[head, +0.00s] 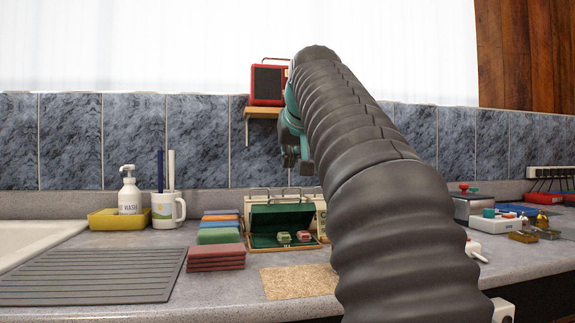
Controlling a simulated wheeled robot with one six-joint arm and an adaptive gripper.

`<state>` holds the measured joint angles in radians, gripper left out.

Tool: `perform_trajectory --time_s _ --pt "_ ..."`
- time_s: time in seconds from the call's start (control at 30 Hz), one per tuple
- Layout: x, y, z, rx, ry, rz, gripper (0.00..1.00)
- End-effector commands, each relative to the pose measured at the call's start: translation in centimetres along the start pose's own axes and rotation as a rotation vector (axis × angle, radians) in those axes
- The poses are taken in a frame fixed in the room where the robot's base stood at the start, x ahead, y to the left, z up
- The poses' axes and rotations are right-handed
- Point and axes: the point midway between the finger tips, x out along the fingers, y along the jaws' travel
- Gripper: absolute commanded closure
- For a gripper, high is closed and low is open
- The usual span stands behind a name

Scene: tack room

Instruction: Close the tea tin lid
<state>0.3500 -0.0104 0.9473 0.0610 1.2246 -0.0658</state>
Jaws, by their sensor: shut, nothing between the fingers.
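An open, green-lined box (265,242), the only open-lidded container I can make out as the tea tin, sits on the counter just left of my arm. Its lid (282,217) stands raised at the back, leaning away from the front. Two small blocks, one reddish and one pale green, lie inside. My gripper (297,162) is shut and empty, fingers pointing down, well above and behind the box in the picture. My arm hides part of the gripper and whatever lies right of the box.
A cork mat (299,282) lies in front of the box. A red radio (268,84) sits on a wall shelf (262,112). Several small items crowd the right counter.

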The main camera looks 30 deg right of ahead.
Motion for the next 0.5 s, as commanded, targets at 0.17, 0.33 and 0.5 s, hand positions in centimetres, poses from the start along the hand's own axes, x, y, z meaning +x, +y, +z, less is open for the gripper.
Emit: perform_trajectory --time_s 0.17,0.33,0.5 --pt "3.5 -0.1 0.2 0.001 -0.004 -0.002 1.0" --pt "6.3 -0.1 0.1 0.002 -0.004 -0.002 1.0" --pt "7.7 -0.1 0.8 0.002 0.001 -0.002 1.0"
